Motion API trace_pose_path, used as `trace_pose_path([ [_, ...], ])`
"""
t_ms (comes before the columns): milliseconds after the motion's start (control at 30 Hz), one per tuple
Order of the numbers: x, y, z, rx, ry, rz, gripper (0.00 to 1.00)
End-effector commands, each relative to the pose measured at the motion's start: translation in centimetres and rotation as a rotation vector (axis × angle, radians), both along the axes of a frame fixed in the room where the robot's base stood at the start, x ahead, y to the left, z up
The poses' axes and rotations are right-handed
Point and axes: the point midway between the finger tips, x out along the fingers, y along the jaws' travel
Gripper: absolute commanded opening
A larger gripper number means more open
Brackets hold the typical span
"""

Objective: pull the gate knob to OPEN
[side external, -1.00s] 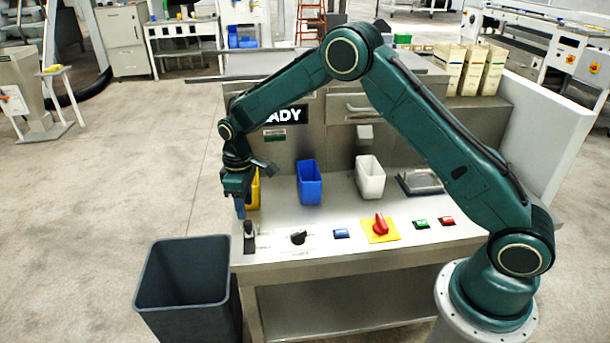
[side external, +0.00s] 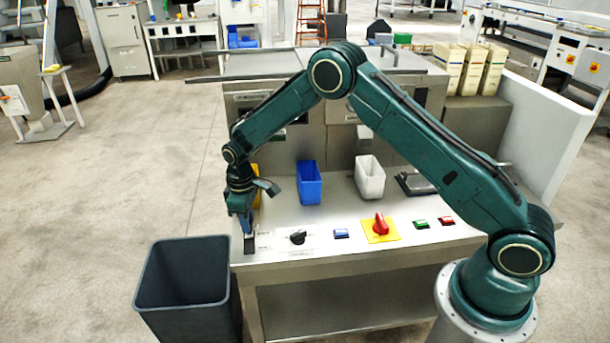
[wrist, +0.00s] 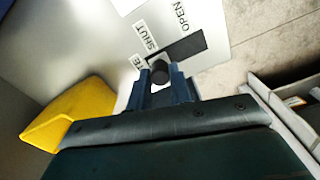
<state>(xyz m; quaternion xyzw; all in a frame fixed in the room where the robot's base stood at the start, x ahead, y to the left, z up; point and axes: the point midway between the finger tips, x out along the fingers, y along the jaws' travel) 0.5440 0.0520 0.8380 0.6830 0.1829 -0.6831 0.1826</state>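The black gate knob (wrist: 160,72) stands at the SHUT end of a dark slot (wrist: 188,47) in the wrist view. The slot runs from the knob toward the OPEN label (wrist: 181,13). My gripper (wrist: 161,78) has its two blue fingers on either side of the knob. I cannot tell whether they touch it. In the side external view my gripper (side external: 247,226) points down at the front left corner of the steel bench (side external: 300,262), over the knob's dark base (side external: 249,244). The knob's top is hidden there by the fingers.
A yellow bin (wrist: 70,113) is beside my gripper. Blue (side external: 309,185) and white (side external: 369,180) bins stand further right. A black rotary switch (side external: 298,237) and a red knob (side external: 380,224) are along the front. A grey waste bin (side external: 185,285) stands off the left edge.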

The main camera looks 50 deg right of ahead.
Motion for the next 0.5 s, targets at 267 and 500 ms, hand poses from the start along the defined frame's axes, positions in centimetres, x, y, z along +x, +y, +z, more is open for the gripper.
trace_pose_path([
  [267, -0.1, 0.1, 0.0, 0.000, 0.000, 0.001, 0.00],
  [500, -1.6, 1.7, 0.1, 0.000, 0.000, 0.003, 0.00],
])
